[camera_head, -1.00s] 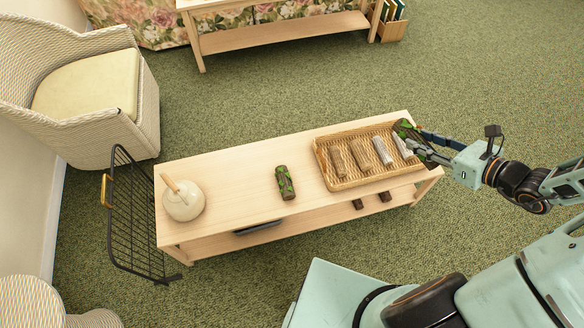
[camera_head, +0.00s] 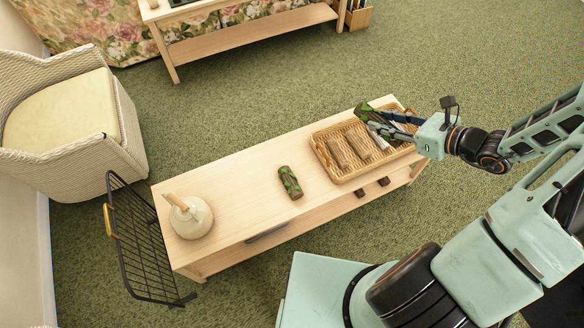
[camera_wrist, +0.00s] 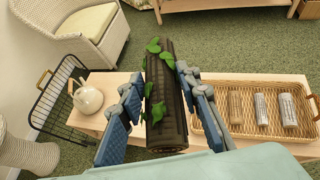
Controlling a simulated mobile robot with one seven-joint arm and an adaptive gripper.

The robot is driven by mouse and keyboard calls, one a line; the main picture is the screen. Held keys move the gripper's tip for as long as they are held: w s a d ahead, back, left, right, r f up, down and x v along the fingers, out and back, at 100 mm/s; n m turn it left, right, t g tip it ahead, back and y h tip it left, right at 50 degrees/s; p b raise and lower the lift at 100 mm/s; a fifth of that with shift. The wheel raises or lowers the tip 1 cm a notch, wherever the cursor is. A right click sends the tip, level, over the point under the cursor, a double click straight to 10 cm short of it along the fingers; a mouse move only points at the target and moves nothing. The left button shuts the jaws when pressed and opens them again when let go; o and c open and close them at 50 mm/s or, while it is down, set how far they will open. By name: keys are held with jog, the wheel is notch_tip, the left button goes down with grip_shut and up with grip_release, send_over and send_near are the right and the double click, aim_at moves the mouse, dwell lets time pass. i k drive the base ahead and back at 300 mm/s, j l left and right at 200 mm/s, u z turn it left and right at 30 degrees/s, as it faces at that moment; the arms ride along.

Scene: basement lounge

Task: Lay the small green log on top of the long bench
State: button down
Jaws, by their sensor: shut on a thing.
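A dark log with green leaves, the green log (camera_wrist: 165,95), is held between the blue fingers of my gripper (camera_wrist: 170,100) in the wrist view. In the head view, the same log (camera_head: 364,111) shows at my gripper (camera_head: 383,120), over the far right part of the wicker tray. The long bench (camera_head: 235,215) is pale wood with a lower shelf. A second leafy log (camera_head: 290,182) lies on the middle of the bench top. It is hidden in the wrist view, probably behind the held log.
The wicker tray (camera_head: 343,178) on the bench's right holds several brown and grey logs. A cream pot (camera_head: 190,218) stands at the left end, beside a black wire rack (camera_head: 150,250). Bare bench top lies around the second leafy log. A wicker armchair (camera_head: 65,125) stands behind left.

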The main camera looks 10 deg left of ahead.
aim_at(257, 200)
jog(key=k+j, duration=0.1)
jog(key=j, duration=0.8)
jog(key=k+j, duration=0.15)
jog(key=j, duration=0.35)
jog(key=k+j, duration=0.1)
jog(key=j, duration=0.35)
